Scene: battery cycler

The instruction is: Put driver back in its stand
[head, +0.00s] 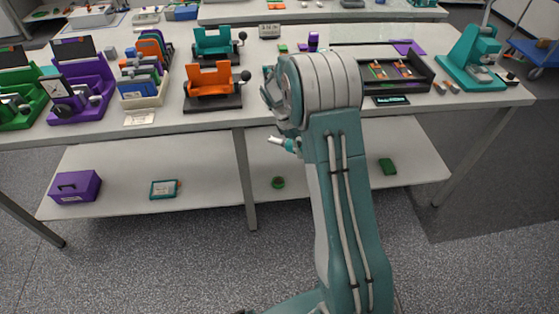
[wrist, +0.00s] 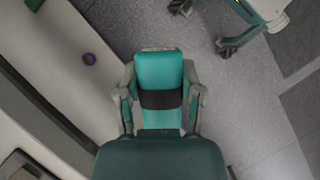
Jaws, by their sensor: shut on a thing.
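In the wrist view my gripper (wrist: 160,82) has its two fingers on either side of a teal block-like body with a dark band, which I take to be the driver (wrist: 160,65). Its lower end is hidden, and so is its tip. In the head view my arm hides most of the gripper; only a small teal and pale part shows left of the arm, in front of the table edge. A small purple upright piece (head: 313,41) stands on the table just behind my arm. I cannot tell whether it is the driver's stand.
The white table (head: 205,124) holds orange and teal fixtures, a black tray (head: 420,82) and a teal press (head: 470,62). A lower shelf (head: 215,165) carries a purple box (head: 75,187) and small items.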

